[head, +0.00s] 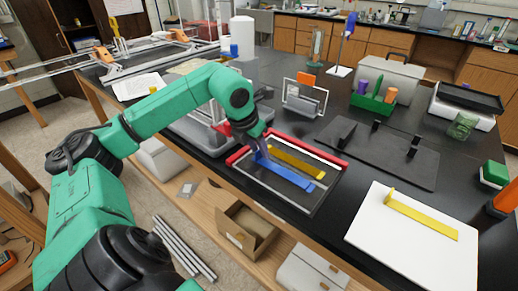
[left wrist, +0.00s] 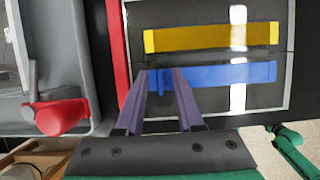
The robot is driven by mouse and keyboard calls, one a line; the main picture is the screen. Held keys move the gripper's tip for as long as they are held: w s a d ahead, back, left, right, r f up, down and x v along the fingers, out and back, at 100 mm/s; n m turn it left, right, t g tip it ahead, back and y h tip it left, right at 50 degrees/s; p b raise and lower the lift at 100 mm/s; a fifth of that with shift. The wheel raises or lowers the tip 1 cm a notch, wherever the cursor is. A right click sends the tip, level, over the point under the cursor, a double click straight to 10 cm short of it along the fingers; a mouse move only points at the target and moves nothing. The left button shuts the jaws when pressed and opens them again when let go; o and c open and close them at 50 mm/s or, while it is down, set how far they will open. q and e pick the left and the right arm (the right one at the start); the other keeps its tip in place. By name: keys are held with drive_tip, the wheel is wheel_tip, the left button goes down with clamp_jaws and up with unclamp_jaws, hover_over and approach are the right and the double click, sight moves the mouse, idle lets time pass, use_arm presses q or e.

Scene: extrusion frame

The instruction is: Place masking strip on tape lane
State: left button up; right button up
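A blue strip (head: 287,175) lies in a dark framed tray (head: 311,200), beside a yellow strip (head: 298,161). Both strips also show in the left wrist view, blue (left wrist: 232,74) below yellow (left wrist: 210,38). My left gripper (head: 262,154) is down at the left end of the blue strip. In the left wrist view its purple fingers (left wrist: 163,78) stand apart on either side of the blue end, with gaps visible. On a white board (head: 385,245) at the right lies another yellow strip (head: 423,217) with an upright tab at its left end. My right gripper is out of view.
A red bar (head: 253,147) edges the tray. A grey bin (head: 203,137) stands left of it. Behind are a wire-framed holder (head: 304,98), a black plate with posts (head: 385,150) and a green caddy (head: 373,102). Bench top between tray and white board is clear.

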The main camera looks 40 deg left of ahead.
use_arm(q)
drive_tip(key=v, duration=1.1)
drive_tip(key=shift+r, duration=0.3)
drive_tip(key=shift+s+p, duration=0.15)
drive_tip(key=shift+p, duration=0.15)
